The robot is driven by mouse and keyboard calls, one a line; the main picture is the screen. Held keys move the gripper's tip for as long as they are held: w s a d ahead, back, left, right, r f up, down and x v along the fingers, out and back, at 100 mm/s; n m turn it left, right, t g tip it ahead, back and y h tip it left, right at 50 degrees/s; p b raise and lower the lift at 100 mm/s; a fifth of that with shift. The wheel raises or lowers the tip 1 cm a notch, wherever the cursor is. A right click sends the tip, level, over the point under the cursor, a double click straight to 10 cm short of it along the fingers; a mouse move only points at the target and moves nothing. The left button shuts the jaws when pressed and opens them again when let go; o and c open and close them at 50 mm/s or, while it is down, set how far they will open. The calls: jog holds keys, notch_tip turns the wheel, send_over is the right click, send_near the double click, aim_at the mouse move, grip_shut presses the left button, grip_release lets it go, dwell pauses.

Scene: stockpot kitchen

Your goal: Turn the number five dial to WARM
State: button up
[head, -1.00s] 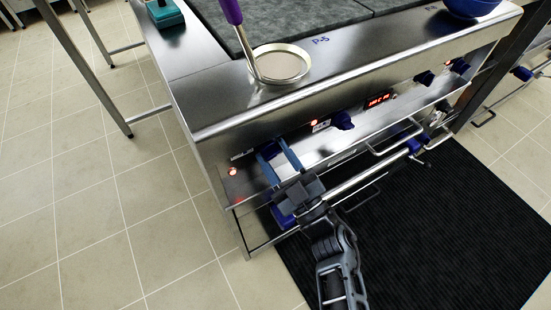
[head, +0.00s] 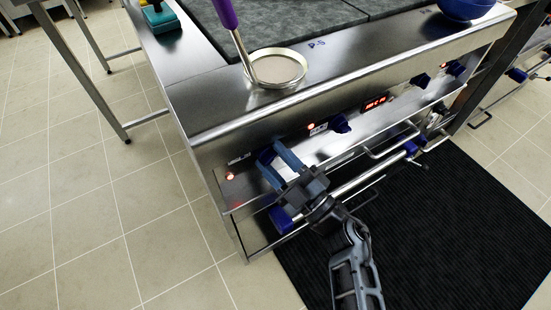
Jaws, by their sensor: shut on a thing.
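My gripper (head: 272,154) is at the left end of the steel front panel (head: 236,192) of the cooking unit. Its two blue-grey fingers point up at the panel and are shut on a dial, which they almost wholly hide. The dial's number, pointer and WARM mark cannot be read. A lit red lamp (head: 229,177) and a small label (head: 239,159) show just left of the fingers. Another dark blue dial (head: 342,124) stands uncovered to the right, with a lit lamp and label beside it.
More blue knobs (head: 420,80) and a red display (head: 375,103) lie farther right. A steel rail (head: 350,187) with blue ends runs below the panel. A round pan (head: 276,70) with a purple handle sits on the ledge above. A black mat (head: 440,230) covers the floor.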

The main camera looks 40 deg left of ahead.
jog(key=shift+s+f, duration=0.1)
jog(key=o, duration=1)
jog(key=v, duration=0.7)
jog(key=shift+d+p, duration=0.3)
jog(key=shift+d, duration=0.05)
jog(key=s+d+r+m+t+h+p, duration=0.3)
jog(key=s+d+r+m+h, duration=0.4)
jog(key=d, duration=0.5)
jog(key=s+d+r+m+t+h+p, duration=0.4)
jog(key=s+d+r+m+h, duration=0.3)
jog(key=s+d+m, duration=0.3)
jog(key=s+d+r+m+t+h+p, duration=0.3)
jog(key=s+d+r+m+h, duration=0.4)
jog(key=d, duration=0.6)
jog(key=shift+s+d+r+m+t+h, duration=0.1)
jog(key=shift+s+d+m+t+h, duration=0.1)
jog(key=shift+s+m+t, duration=0.55)
jog(key=shift+s+d+r+m+t+h, duration=0.15)
jog(key=shift+s+m, duration=0.3)
jog(key=shift+s, duration=0.7)
